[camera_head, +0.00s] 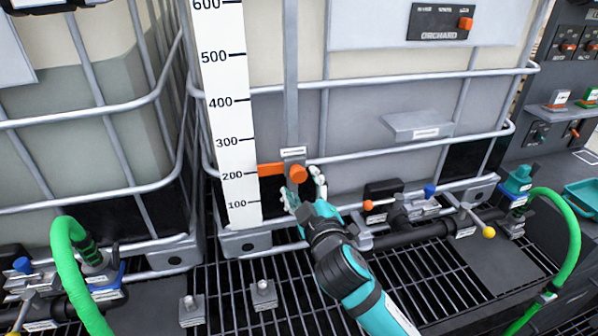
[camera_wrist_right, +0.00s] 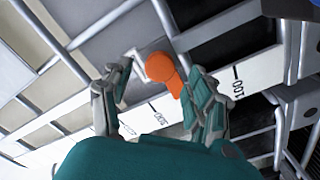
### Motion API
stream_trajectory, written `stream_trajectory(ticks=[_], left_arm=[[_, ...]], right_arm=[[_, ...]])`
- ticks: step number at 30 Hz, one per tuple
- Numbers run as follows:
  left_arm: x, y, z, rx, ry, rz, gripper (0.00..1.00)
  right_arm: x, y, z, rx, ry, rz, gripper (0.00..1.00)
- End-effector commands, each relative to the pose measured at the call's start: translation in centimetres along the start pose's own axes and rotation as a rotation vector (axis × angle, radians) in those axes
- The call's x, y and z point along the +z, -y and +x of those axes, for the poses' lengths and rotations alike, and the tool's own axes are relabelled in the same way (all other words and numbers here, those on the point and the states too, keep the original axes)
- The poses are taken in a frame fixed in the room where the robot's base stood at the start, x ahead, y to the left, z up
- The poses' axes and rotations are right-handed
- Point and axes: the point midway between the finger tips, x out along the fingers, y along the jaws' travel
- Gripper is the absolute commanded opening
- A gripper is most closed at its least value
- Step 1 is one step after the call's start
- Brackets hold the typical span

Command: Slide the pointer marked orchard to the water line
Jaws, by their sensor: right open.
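The orange pointer (camera_head: 270,169) is on the white scale (camera_head: 231,120) of the tote marked ORCHARD (camera_head: 439,22), at a little above 200. Its slider has a round orange knob (camera_head: 298,174) on a grey vertical rail (camera_head: 291,80). The tote's grey liquid (camera_head: 400,105) meets the cream upper part a little above 400. My right gripper (camera_head: 304,191) is open at the knob. In the right wrist view the knob (camera_wrist_right: 160,68) lies between the spread fingers (camera_wrist_right: 160,82); contact cannot be told. My left gripper is not in view.
Cage bars (camera_head: 400,153) cross the tote front. A grey labelled ledge (camera_head: 418,126) juts out to the right. Below are valves with a yellow-ended lever (camera_head: 488,232) and green hoses (camera_head: 572,235). Another caged tote (camera_head: 80,130) stands at the left over the floor grating.

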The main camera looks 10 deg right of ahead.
Motion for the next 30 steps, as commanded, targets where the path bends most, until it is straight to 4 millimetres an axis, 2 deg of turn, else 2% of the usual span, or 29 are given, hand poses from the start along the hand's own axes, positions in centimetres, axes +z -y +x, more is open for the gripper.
stream_trajectory(ticks=[3, 7, 18, 30], left_arm=[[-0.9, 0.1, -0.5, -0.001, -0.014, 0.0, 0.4], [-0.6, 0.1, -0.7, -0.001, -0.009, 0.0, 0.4], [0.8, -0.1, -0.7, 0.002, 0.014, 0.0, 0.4], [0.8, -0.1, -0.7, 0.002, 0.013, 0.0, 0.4]], right_arm=[[-0.2, -0.1, 1.9, 0.0, 0.0, 0.001, 0.58], [-0.1, 0.0, 3.2, 0.0, 0.001, 0.0, 0.58], [0.0, 0.1, 3.7, -0.001, 0.0, 0.001, 0.58], [0.0, 0.1, 3.7, -0.001, 0.0, 0.001, 0.07]])
